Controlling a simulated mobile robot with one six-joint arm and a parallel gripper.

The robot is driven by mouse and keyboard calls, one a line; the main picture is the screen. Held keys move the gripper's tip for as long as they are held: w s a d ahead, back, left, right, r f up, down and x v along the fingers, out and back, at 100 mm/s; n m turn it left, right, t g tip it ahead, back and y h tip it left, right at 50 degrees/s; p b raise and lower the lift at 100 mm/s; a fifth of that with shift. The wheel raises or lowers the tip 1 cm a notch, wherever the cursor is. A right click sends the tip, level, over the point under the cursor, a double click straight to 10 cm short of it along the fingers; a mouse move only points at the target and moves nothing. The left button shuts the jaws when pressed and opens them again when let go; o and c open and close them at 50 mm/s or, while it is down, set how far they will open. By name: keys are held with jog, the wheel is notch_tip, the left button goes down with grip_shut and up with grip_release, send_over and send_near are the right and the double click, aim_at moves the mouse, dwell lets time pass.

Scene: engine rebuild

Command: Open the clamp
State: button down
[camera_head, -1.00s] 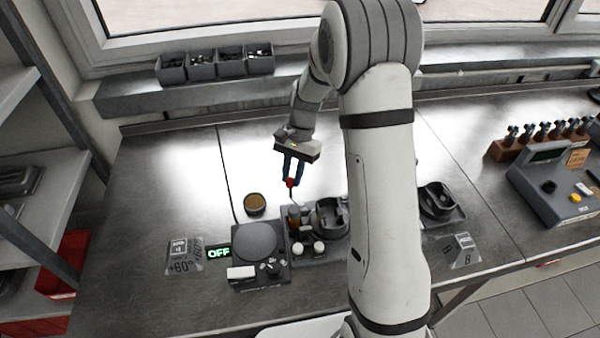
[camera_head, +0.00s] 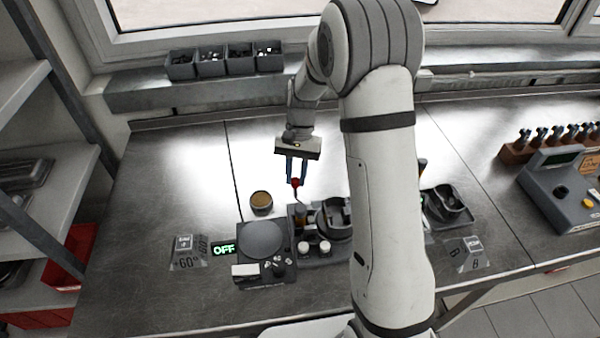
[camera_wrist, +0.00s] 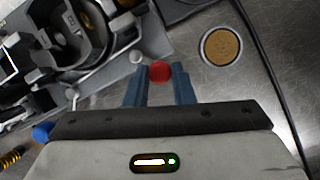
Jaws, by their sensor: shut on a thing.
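The clamp's lever ends in a red ball knob (camera_head: 296,183), just behind the dark fixture (camera_head: 322,248) on the bench. My gripper (camera_head: 297,175) points down from the back, its blue fingers shut on the red knob. In the wrist view the red knob (camera_wrist: 160,71) sits between the two blue fingertips. The fixture fills the upper left there, with a round dark holder (camera_wrist: 84,27). Most of the lever and the clamp's pivot are hard to make out, and my arm hides part of the fixture's right side.
A round brown-topped cup (camera_head: 261,202) stands left of the gripper, close by. A hotplate-like unit (camera_head: 262,240) with an OFF display (camera_head: 224,248) is left of the fixture. A dark tray (camera_head: 448,206) lies right of my arm.

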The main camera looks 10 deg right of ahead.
jog(key=c, duration=1.4)
grip_release()
jog(key=shift+s+a, duration=0.1)
jog(key=shift+s, duration=0.15)
jog(key=shift+o, duration=0.8)
jog(key=shift+w, duration=0.15)
jog(key=shift+w+r, duration=0.15)
jog(key=shift+r, duration=0.15)
jog(key=b+v, duration=0.1)
jog(key=v, duration=0.6)
